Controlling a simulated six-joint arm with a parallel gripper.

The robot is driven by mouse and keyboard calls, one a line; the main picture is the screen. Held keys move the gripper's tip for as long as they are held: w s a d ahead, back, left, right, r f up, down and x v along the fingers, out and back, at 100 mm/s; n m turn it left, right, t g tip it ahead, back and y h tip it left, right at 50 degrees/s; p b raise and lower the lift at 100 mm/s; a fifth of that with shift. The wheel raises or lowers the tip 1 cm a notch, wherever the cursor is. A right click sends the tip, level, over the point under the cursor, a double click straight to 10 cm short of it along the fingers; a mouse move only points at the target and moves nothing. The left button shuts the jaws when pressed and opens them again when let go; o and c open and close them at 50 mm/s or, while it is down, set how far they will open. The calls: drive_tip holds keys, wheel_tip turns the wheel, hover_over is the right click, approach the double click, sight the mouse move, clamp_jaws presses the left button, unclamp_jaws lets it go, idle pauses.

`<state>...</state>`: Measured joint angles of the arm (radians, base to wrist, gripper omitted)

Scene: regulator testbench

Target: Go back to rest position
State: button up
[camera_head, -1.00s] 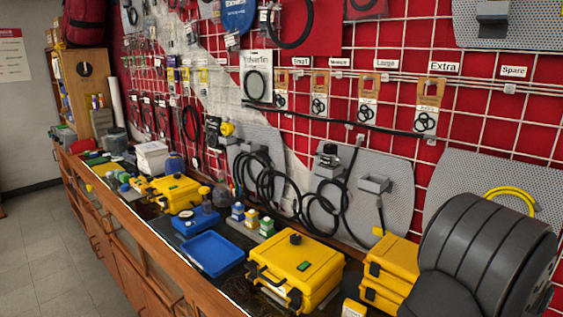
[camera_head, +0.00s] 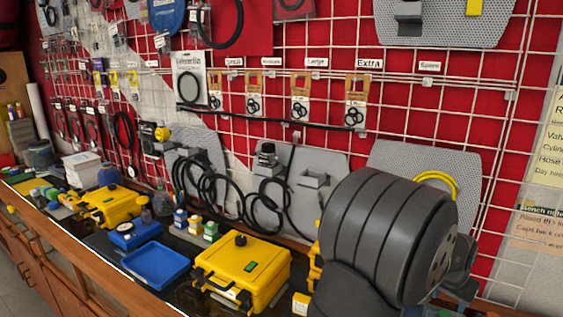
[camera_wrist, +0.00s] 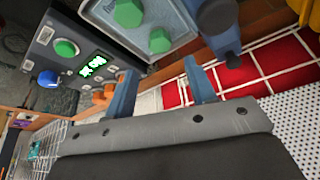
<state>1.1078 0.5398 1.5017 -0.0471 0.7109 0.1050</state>
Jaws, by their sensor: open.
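My gripper (camera_wrist: 160,68) shows in the wrist view with its two blue-grey fingers apart and nothing between them. In the head view my dark grey arm fills the lower right, and the gripper itself is hidden or out of frame.
A bench along the red grid wall holds a yellow case (camera_head: 240,272), a blue tray (camera_head: 156,266) and another yellow case (camera_head: 110,206). Black hoses (camera_head: 205,185) hang behind them on grey perforated panels. Small bottles (camera_head: 195,224) stand between the tray and the wall.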

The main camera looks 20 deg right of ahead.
sight(446, 315)
drive_tip(key=x, duration=0.8)
wheel_tip(446, 315, up, 4)
drive_tip(key=shift+d+r, duration=0.15)
drive_tip(key=shift+r, duration=0.05)
drive_tip(key=s+r, duration=0.7)
drive_tip(key=s, duration=0.5)
drive_tip(key=s+a+r+m+g, duration=0.2)
drive_tip(key=s+a+r+m, duration=0.1)
drive_tip(key=s+a+m, duration=0.3)
drive_tip(key=s+a+r+m+g, duration=0.3)
drive_tip(key=s+a+m, duration=0.4)
drive_tip(key=s, duration=0.4)
drive_tip(key=shift+a+r+m+y, duration=0.15)
drive_tip(key=shift+r+m+y, duration=0.2)
drive_tip(key=shift+r, duration=0.4)
drive_tip(key=shift+s, duration=0.15)
